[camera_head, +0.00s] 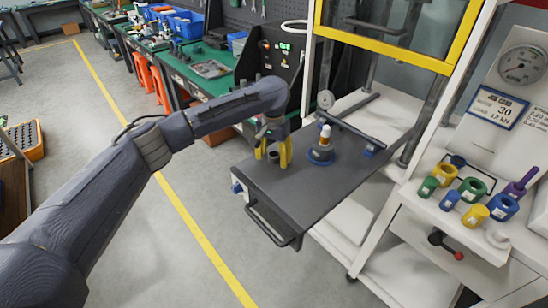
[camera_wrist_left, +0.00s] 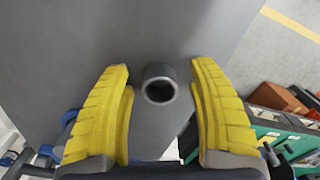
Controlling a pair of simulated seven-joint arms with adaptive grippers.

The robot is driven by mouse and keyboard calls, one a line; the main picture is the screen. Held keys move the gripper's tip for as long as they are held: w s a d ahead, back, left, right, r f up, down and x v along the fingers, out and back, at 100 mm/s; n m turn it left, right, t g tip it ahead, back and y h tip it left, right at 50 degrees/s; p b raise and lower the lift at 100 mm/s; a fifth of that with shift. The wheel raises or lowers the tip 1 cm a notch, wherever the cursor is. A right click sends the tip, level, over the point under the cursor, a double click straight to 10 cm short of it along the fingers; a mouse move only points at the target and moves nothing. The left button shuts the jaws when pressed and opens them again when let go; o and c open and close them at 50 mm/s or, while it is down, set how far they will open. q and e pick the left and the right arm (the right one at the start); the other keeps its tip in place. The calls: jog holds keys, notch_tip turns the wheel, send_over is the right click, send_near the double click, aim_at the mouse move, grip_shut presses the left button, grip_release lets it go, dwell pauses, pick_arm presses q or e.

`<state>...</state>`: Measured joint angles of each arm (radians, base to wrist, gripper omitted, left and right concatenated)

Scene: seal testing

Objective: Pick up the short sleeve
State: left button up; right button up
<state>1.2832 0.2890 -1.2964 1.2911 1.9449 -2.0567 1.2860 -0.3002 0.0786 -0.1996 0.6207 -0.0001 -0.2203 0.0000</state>
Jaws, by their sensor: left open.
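A short dark grey sleeve (camera_head: 273,157) stands on the grey cart top (camera_head: 300,195) near its left edge. In the left wrist view the sleeve (camera_wrist_left: 159,84) shows its round open end between the two yellow fingers, with a gap on each side. My left gripper (camera_head: 272,154) is open around the sleeve, with a finger to either side of it; in the wrist view the gripper (camera_wrist_left: 162,100) holds nothing. My right gripper is in neither view.
A blue-based fixture with a white-tipped post (camera_head: 321,150) stands on the cart top, right of my left gripper. A black handle (camera_head: 268,225) runs along the cart's front. Several coloured sleeves (camera_head: 470,190) stand on the white shelf at right. A yellow-framed guard (camera_head: 390,50) rises behind.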

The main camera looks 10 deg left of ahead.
pick_arm(q)
grip_shut()
dwell(0.5)
